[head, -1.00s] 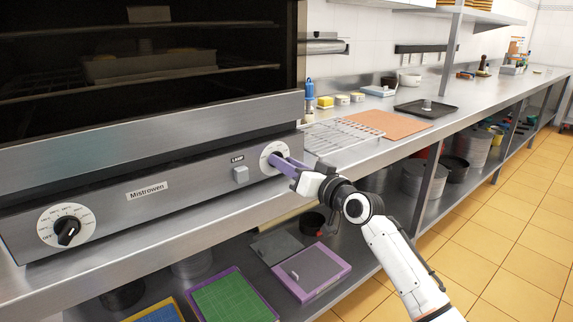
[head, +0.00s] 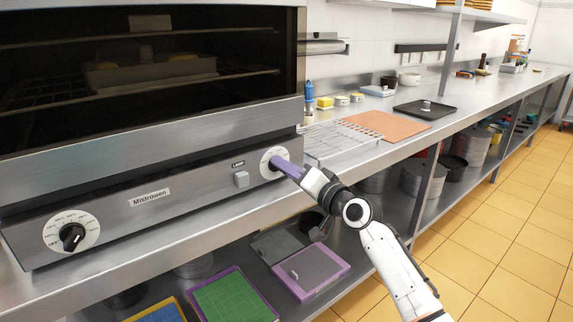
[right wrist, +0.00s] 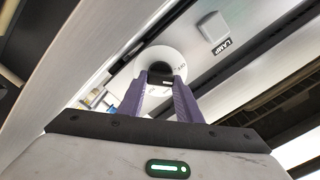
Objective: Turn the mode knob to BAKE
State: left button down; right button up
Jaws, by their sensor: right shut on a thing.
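The oven's front panel (head: 200,187) carries a round white dial (head: 264,158) at its right end. The dial also shows in the right wrist view (right wrist: 136,70), with a black knob (right wrist: 159,68) at its centre. My right gripper (head: 275,161) has its purple fingers at this dial. In the right wrist view the fingers (right wrist: 160,80) stand on either side of the knob, shut on it. They hide much of the knob and part of the dial, and I cannot read its setting. My left gripper is not in view.
A second dial (head: 72,233) with a black knob is at the panel's left end. A grey lamp switch (head: 241,179) sits left of the gripped dial. A wire rack (head: 340,140) lies on the counter to the right. Trays (head: 310,270) lie on the shelf below.

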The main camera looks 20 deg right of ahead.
jog(key=shift+m+p, duration=0.35)
jog(key=shift+m, duration=0.65)
jog(key=m+p, duration=0.1)
jog(key=m, duration=0.1)
jog(key=shift+m, duration=0.4)
jog(key=m+p, duration=0.1)
jog(key=m, duration=0.1)
jog(key=shift+m, duration=0.3)
jog(key=shift+f+m+p, duration=0.1)
jog(key=shift+m+p, duration=0.65)
jog(key=shift+m, duration=0.45)
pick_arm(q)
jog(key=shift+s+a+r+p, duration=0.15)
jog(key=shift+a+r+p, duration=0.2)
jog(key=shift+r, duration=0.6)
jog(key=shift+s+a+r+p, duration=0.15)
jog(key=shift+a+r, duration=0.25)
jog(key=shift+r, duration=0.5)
pick_arm(e)
jog(key=shift+f+m, duration=0.1)
jog(key=shift+m, duration=1.3)
jog(key=o, duration=1)
jog(key=shift+o, duration=0.2)
